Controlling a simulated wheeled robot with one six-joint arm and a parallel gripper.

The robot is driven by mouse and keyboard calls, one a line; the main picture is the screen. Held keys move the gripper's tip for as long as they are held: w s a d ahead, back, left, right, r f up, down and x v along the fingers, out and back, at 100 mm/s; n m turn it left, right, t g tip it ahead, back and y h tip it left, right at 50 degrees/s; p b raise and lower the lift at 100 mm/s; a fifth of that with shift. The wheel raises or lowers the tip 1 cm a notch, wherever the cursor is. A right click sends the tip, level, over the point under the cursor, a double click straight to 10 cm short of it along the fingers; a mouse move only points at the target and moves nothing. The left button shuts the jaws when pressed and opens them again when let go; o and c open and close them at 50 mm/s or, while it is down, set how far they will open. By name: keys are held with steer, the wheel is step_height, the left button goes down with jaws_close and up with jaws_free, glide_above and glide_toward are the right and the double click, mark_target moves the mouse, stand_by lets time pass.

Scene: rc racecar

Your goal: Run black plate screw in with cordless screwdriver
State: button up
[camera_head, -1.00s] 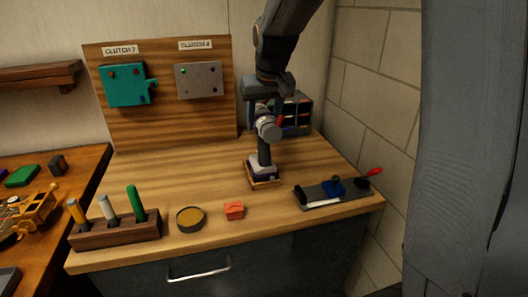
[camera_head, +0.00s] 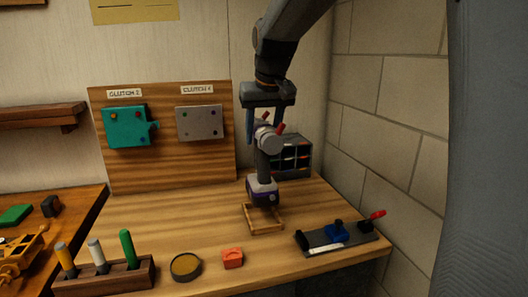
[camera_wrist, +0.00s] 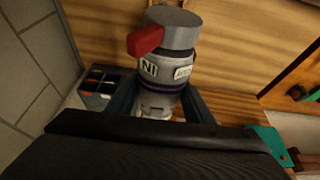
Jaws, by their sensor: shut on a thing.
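The cordless screwdriver (camera_head: 264,165), grey with a purple band and a red part near its top, is upright in my gripper (camera_head: 264,128). The fingers are shut on it near its head. In the wrist view the screwdriver (camera_wrist: 165,75) fills the centre between my fingers (camera_wrist: 160,103). Its base hangs just above a small wooden cradle (camera_head: 270,231). A teal plate (camera_head: 126,128) and a grey plate (camera_head: 199,124) with small coloured dots are mounted on the wooden board. I cannot make out which screw is the black plate screw.
A dark plate (camera_head: 355,242) with a blue clamp and red handle lies at the bench's right, near the block wall. A compartment bin (camera_head: 292,157) stands behind the screwdriver.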

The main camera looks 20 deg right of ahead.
step_height(320, 180, up, 2)
steer(key=shift+r, duration=0.2)
steer(key=shift+r+p, duration=1.9)
steer(key=shift+r, duration=0.2)
